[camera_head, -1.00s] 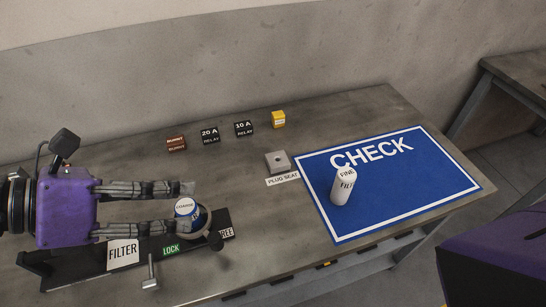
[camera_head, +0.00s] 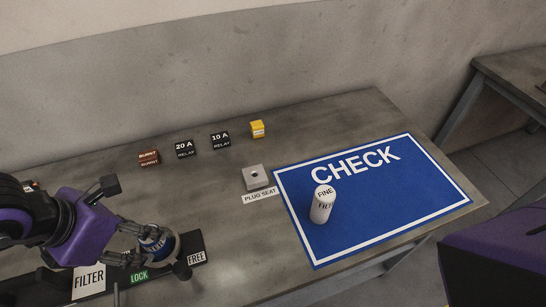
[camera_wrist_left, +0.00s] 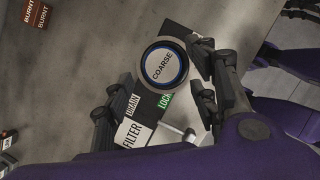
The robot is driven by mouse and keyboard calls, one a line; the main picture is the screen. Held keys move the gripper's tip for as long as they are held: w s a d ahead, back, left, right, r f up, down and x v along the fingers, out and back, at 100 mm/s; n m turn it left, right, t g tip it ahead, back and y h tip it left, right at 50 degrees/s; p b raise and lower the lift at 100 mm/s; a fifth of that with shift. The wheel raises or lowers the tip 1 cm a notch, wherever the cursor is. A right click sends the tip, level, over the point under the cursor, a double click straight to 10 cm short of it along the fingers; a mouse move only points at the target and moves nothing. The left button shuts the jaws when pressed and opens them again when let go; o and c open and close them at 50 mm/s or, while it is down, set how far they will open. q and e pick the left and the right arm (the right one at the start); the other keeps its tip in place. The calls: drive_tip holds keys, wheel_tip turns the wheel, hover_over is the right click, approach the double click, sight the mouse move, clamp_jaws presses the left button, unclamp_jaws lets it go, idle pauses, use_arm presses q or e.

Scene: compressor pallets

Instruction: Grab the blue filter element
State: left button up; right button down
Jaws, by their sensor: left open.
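The blue filter element (camera_head: 154,243) stands upright in its holder at the left of the bench, with a white COARSE cap and a blue ring. In the left wrist view its cap (camera_wrist_left: 162,65) shows between the finger lines. My left gripper (camera_head: 143,241) is open, its fingers reaching toward the element from the left. In the wrist view one finger is at left and the other at right, close to the cap's right side. Contact cannot be told. My right gripper is not in view.
A black base strip (camera_head: 196,246) carries FILTER, LOCK and FREE labels, with a small lever beside it. A white FINE filter (camera_head: 321,204) stands on the blue CHECK mat (camera_head: 388,200). A plug seat (camera_head: 255,177) and relay blocks (camera_head: 185,149) stand further back.

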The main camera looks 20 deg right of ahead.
sight(158, 245)
use_arm(q)
drive_tip(key=shift+x, duration=1.4)
clamp_jaws()
